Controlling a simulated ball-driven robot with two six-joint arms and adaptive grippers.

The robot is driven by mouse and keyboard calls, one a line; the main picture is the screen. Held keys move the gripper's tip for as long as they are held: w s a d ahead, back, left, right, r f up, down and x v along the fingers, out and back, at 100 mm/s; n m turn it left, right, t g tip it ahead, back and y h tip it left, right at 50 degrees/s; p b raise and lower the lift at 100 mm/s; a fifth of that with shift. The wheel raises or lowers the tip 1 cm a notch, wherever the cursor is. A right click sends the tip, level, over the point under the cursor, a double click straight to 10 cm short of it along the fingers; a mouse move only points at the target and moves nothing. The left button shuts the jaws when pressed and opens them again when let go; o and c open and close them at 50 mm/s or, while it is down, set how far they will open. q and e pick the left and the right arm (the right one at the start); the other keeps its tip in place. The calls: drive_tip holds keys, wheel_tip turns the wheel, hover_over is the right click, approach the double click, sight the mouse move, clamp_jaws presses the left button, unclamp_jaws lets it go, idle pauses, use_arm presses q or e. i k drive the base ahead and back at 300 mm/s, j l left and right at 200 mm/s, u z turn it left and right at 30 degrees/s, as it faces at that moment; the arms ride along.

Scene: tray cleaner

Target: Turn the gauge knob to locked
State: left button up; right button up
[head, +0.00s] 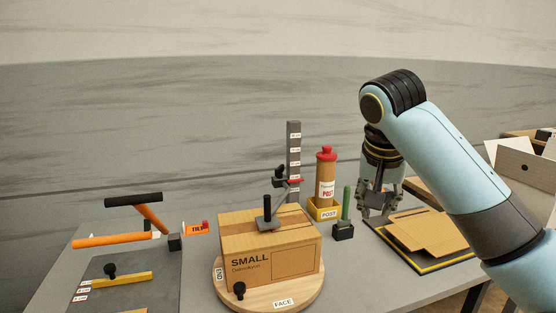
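The gauge is a tall dark grey post (293,145) with white scale labels, standing behind the cardboard box. A black knob (279,172) sits on its left side beside a red marker (291,181). I cannot read from this view whether the knob is locked. My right gripper (377,212) points down to the right of the gauge, beyond the green stick, with its fingers apart and nothing seen between them. It is well clear of the knob. My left gripper is not in view.
A box (268,262) marked SMALL sits on a round wooden turntable (305,298), with a black-handled piece (267,212) on top. A red-capped bottle (326,175) and a green stick (347,203) stand between gauge and gripper. Flat cardboard (430,235) lies right; an orange-handled tool (115,239) lies left.

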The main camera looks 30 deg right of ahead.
sight(278, 171)
drive_tip(key=i, duration=1.45)
